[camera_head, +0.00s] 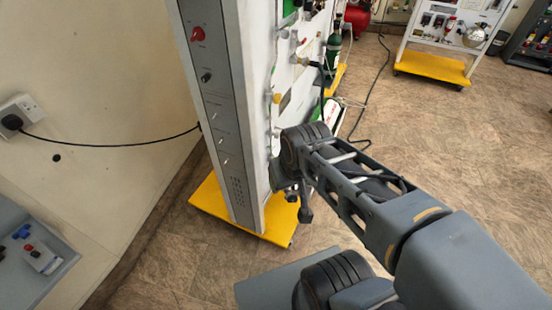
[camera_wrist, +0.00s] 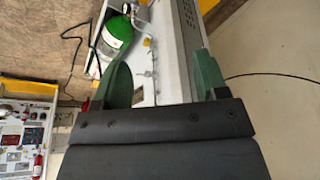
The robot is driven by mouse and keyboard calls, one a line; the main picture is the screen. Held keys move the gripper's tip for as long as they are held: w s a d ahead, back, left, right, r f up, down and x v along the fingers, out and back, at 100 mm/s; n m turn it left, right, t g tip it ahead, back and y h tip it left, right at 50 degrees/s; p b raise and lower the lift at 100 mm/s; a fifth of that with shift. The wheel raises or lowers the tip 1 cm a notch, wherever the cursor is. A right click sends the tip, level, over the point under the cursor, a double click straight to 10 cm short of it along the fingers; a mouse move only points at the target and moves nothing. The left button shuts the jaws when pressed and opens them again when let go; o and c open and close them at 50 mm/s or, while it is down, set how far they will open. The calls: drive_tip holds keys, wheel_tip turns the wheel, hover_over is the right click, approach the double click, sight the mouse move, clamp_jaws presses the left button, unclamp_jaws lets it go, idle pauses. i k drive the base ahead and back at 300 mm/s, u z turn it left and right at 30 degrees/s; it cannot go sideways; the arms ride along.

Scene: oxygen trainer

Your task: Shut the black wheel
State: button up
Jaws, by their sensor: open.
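I cannot make out the black wheel for certain in either view. The trainer panel (camera_head: 243,110) stands upright, its front face turned steeply away from the head camera and partly hidden by my arm. My gripper (camera_wrist: 162,64) shows in the wrist view with its two green fingers apart and nothing visibly held between them. The panel (camera_wrist: 174,50) lies beyond the fingers, with small fittings on its face. In the head view, my arm's end is close beside the lower part of the panel's front; its fingers are not clear there, and I cannot tell whether they touch it.
The panel stands on a yellow base (camera_head: 217,209). A green cylinder (camera_wrist: 116,35) lies near its foot; a dark green one (camera_head: 332,52) stands further back. A second trainer on a yellow base (camera_head: 433,66) is at the back right. The floor at right is mostly clear.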

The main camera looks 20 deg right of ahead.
sight(292, 199)
drive_tip(key=k, duration=1.25)
drive_tip(key=u, duration=0.55)
drive_tip(key=i, duration=1.45)
drive_tip(key=z, duration=0.6)
